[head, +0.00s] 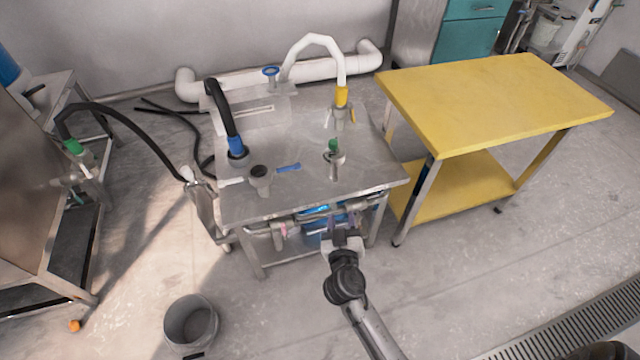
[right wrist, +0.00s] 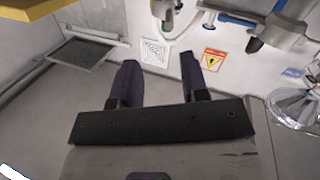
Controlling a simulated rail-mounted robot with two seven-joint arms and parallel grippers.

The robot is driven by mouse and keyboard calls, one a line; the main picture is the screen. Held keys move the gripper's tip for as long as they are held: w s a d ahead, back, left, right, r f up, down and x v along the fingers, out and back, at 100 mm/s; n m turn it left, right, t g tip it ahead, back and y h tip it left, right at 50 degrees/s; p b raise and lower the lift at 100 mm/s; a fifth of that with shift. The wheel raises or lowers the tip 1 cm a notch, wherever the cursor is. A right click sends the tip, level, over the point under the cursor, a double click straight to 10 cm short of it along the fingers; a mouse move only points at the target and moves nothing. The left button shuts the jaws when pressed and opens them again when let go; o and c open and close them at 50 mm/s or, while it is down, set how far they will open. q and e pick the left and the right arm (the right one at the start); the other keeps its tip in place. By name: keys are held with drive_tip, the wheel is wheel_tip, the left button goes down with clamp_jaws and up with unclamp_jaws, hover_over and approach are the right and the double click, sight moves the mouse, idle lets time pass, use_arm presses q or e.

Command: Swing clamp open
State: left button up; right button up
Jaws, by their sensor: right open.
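The steel table (head: 375,178) carries several pipe fittings; I cannot tell for sure which one is the clamp. A green-topped metal fitting (head: 333,158) stands on the tabletop towards the right. A metal fitting (head: 280,235) also sits on the pipework under the table's front edge. My right gripper (head: 341,222) is just in front of this edge, beside the pipework. Its two dark purple fingers stand apart with nothing between them in the right wrist view (right wrist: 158,80). A green and metal fitting (right wrist: 166,12) lies beyond the fingertips there. My left gripper is out of view.
A yellow table (head: 490,95) stands to the right. A grey bucket (head: 190,323) is on the floor at front left. A black hose (head: 130,125) runs from the left machine towards the steel table. The floor at front right is mostly clear.

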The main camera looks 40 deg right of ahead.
sight(335, 173)
drive_tip(key=shift+m+t+y, duration=0.3)
drive_tip(key=shift+m+t, duration=0.2)
drive_tip(key=shift+m, duration=0.3)
drive_tip(key=x, duration=0.4)
drive_tip(key=b+x, duration=0.1)
drive_tip(key=x, duration=0.7)
drive_tip(key=shift+w+a+r, duration=0.15)
drive_tip(key=shift+w+r, duration=0.2)
drive_tip(key=shift+w, duration=0.15)
drive_tip(key=shift+b+x, duration=0.4)
drive_tip(key=shift+x, duration=0.6)
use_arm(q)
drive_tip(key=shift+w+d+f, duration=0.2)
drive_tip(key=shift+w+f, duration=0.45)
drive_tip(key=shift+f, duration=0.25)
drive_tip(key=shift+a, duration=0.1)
use_arm(e)
drive_tip(key=shift+c, duration=0.4)
drive_tip(key=c, duration=0.5)
clamp_jaws()
